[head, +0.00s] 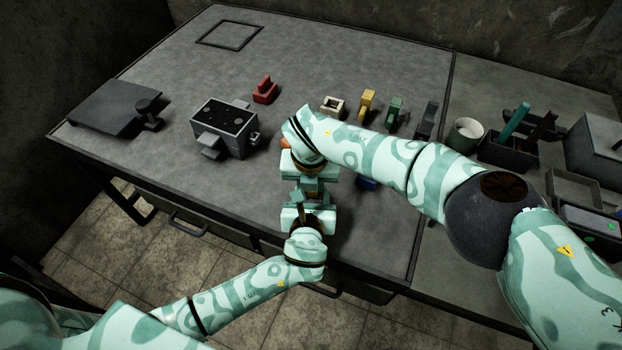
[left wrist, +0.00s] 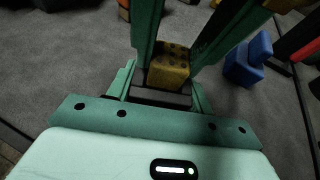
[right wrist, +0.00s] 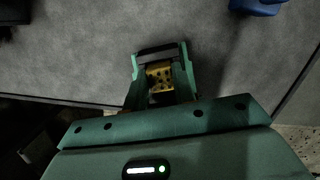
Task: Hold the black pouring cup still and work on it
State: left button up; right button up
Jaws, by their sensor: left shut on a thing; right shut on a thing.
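My left gripper (head: 307,208) and right gripper (head: 308,180) meet close together near the table's front edge, the right one farther back. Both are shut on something. In the left wrist view a dark piece (left wrist: 160,97) lies across my left gripper, below a yellow block with dark holes (left wrist: 170,72). In the right wrist view a dark bar (right wrist: 158,54) spans the tips of my right gripper, with a yellow dotted surface (right wrist: 160,76) behind it. The black pouring cup cannot be made out clearly; grippers and arm cover the spot where they meet.
A dark box-shaped mould (head: 225,128) stands left. Red (head: 264,90), cream (head: 333,106), yellow (head: 366,103), green (head: 395,110) and dark grey (head: 427,119) pieces line the back. A blue piece (head: 367,184) sits right of the grippers. A white cup (head: 465,134) and bins are farther right.

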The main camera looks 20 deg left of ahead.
jog(key=shift+f, duration=0.2)
jog(key=o, duration=1)
jog(key=r, duration=0.4)
jog(key=s+r, duration=0.1)
jog(key=r, duration=0.7)
jog(key=shift+s+d, duration=0.25)
jog(key=shift+s, duration=0.15)
jog(key=shift+f, duration=0.1)
pick_arm(q)
jog(key=o, duration=0.9)
jog(key=shift+o, duration=0.2)
jog(key=shift+r, duration=0.1)
